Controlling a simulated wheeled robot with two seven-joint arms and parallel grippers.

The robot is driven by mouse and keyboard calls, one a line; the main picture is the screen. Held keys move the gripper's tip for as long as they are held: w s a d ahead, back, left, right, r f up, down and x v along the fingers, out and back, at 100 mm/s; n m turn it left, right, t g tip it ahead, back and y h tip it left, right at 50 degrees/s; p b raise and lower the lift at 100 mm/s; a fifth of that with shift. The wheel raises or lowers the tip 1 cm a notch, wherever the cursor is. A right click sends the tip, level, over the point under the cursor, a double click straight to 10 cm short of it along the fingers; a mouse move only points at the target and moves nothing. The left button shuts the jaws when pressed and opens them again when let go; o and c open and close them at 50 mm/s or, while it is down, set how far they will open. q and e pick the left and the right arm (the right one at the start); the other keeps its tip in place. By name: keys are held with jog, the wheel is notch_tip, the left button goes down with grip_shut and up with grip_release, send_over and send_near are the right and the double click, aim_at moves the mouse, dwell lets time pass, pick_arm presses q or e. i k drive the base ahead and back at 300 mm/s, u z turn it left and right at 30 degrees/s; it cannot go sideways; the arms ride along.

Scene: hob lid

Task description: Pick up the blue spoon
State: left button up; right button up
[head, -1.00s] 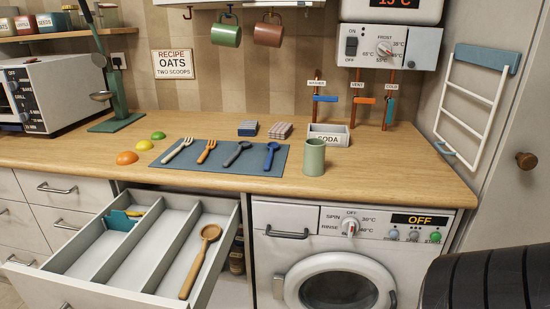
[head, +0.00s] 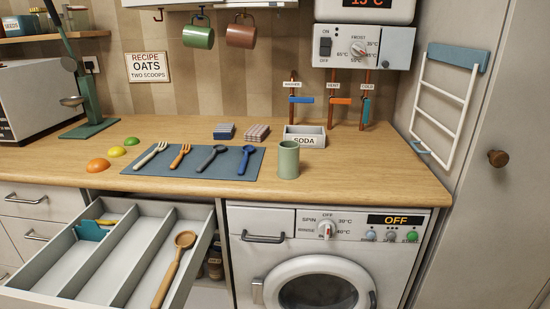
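The blue spoon (head: 246,160) lies at the right end of a blue-grey mat (head: 138,170) on the wooden counter, its bowl toward the back and its handle toward me. To its left on the mat lie a dark grey spoon (head: 211,157), an orange fork (head: 180,156) and a cream fork (head: 151,155), side by side and apart. Neither of my grippers is in the head view, so I cannot see how they stand.
A green cup (head: 288,160) stands right of the mat, with a SODA box (head: 305,135) behind it. An open drawer (head: 120,255) holding a wooden spoon (head: 173,268) juts out below. Bare counter (head: 370,175) lies to the right.

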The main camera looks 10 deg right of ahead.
aim_at(249, 149)
jog(key=z, duration=1.85)
jog(key=i, duration=1.45)
jog(key=u, duration=4)
jog(key=i, duration=0.5)
jog(key=z, duration=0.05)
